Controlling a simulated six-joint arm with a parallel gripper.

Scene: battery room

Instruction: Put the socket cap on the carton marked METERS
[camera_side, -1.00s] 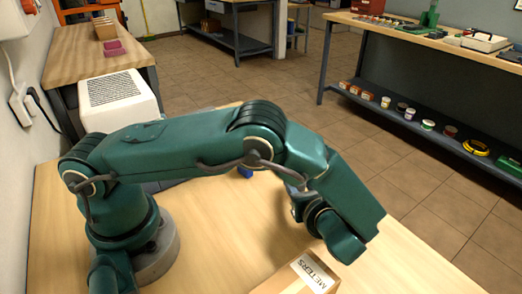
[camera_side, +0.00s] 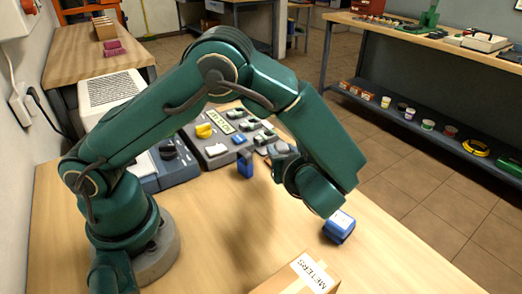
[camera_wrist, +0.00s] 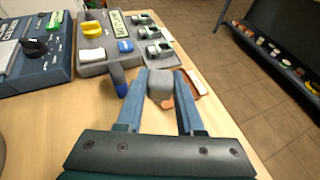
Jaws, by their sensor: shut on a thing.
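My gripper (camera_wrist: 163,80) is shut on a small grey cap-like piece, the socket cap (camera_wrist: 160,88), held between the fingertips in the wrist view. In the side view my gripper (camera_side: 281,156) is beyond my forearm, raised above the table, and the cap is hard to make out there. The carton marked METERS (camera_side: 302,276) is at the bottom of the side view, partly cut off by the frame edge. It stands on the table nearer the camera than my gripper, well apart from it. The carton is not in the wrist view.
A blue block with a pale top (camera_side: 340,225) sits on the table behind the carton. A small blue piece (camera_side: 245,163) stands near the grey switch panel (camera_side: 213,155). A blue-grey device with a black knob (camera_wrist: 33,62) is at left. The table's middle is clear.

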